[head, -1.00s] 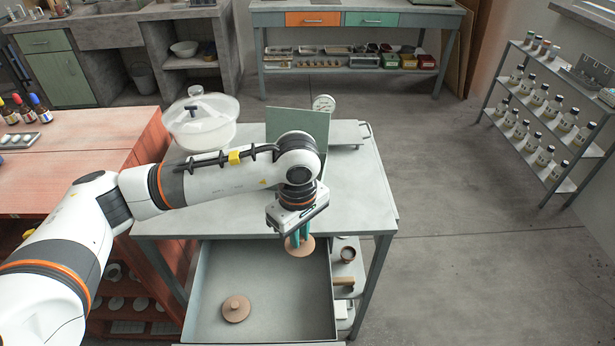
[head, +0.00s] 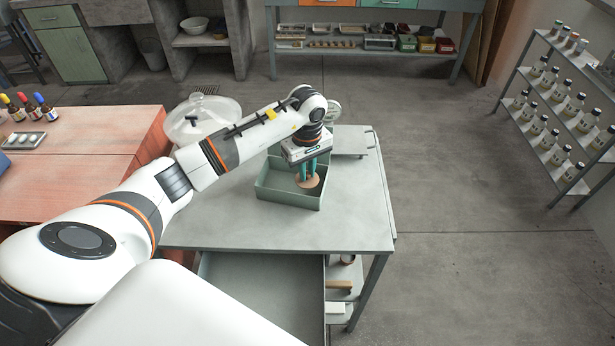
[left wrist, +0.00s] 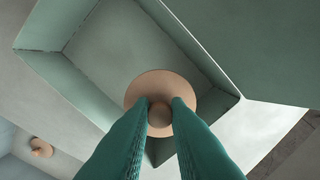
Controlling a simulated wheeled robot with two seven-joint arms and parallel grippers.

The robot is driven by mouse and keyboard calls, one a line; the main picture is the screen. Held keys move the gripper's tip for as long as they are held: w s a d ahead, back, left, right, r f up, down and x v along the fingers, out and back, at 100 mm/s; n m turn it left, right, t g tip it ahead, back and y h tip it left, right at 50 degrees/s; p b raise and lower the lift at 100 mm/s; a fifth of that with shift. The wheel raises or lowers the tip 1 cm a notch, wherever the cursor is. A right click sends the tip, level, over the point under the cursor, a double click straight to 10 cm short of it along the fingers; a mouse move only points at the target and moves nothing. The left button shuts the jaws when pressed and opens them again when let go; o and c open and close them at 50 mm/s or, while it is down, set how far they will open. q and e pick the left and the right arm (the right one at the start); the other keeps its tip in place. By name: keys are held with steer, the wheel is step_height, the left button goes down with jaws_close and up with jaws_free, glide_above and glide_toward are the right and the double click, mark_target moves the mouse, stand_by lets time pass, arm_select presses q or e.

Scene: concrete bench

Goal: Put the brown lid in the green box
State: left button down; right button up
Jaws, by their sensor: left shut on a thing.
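The brown lid (head: 307,183) is a round disc with a knob. My left gripper (head: 308,170) points down and is shut on its knob; the left wrist view shows the green fingers on either side of the knob (left wrist: 160,115). The green box (head: 283,198) is open-topped and stands on the grey table. The lid is over the box's opening, toward its right side in the head view; its exact height above the box floor is unclear. The box wall (left wrist: 62,75) also shows in the left wrist view. My right gripper is not in view.
An open drawer (head: 262,290) juts from under the grey table (head: 350,225). A second brown knobbed disc (left wrist: 41,147) shows in the left wrist view. The tabletop in front is clear.

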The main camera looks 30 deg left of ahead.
arm_select(q)
step_height(320, 180, down, 4)
steer(key=shift+r+p, duration=0.1)
steer(key=shift+p, duration=0.25)
steer(key=shift+f, duration=0.3)
steer(key=c, duration=1.4)
jaws_free()
steer(key=shift+r, duration=0.1)
steer(key=shift+w+r, duration=0.1)
steer(key=shift+r, duration=0.15)
step_height(320, 180, up, 10)
steer(key=shift+r+b, duration=0.25)
steer(key=shift+b, duration=0.95)
steer(key=shift+r, duration=0.6)
